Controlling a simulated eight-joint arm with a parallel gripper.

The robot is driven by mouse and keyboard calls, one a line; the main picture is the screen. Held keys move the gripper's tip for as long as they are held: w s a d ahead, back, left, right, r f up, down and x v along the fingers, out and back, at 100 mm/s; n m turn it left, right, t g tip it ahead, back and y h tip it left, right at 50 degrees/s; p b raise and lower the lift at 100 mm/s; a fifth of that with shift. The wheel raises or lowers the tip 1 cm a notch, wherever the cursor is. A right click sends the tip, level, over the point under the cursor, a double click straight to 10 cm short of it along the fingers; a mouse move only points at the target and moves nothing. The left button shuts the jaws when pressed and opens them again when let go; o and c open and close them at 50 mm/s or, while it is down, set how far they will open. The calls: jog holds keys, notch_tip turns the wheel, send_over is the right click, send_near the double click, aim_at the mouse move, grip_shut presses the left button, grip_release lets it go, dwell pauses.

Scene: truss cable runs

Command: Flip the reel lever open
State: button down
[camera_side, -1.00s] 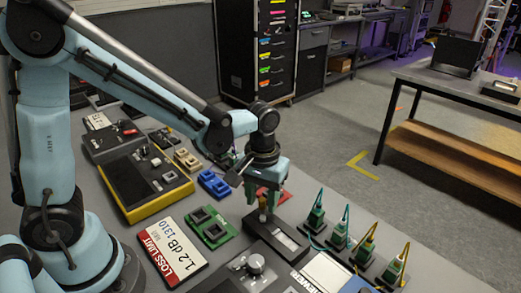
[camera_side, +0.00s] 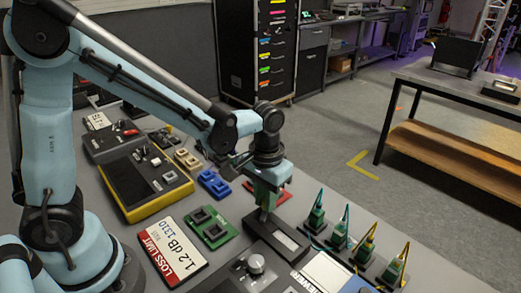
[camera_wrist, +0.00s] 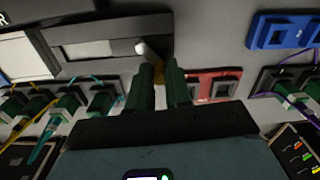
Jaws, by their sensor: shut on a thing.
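The reel unit is a black box (camera_side: 277,240) with a pale slot on top, lying on the grey bench. It also shows in the wrist view (camera_wrist: 108,34). Its small brownish lever (camera_wrist: 158,73) is at one end of the box, mostly hidden behind my fingers. My gripper (camera_side: 266,211) points down over that end of the box. In the wrist view, its two green fingers (camera_wrist: 160,75) are shut on the lever. A pale rounded tip shows just beyond the fingers.
A red part (camera_side: 281,196) lies just behind the box, and a green module (camera_side: 211,227) lies left of it. Several green and yellow cable connectors (camera_side: 340,236) stand to the right. A LOSS LIMIT card (camera_side: 172,250) and a blue module (camera_side: 214,184) lie further left.

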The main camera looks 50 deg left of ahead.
jog(key=c, duration=1.1)
grip_release()
jog(key=shift+o, duration=0.2)
jog(key=shift+r, duration=0.1)
notch_tip(320, 180, up, 12)
jog(key=s+a+f+m+t, duration=0.1)
jog(key=s+a+f+t, duration=0.1)
jog(key=s+a+t, duration=0.4)
jog(key=shift+a+f+t, duration=0.25)
jog(key=shift+a+t, duration=0.35)
jog(key=shift+a, duration=0.05)
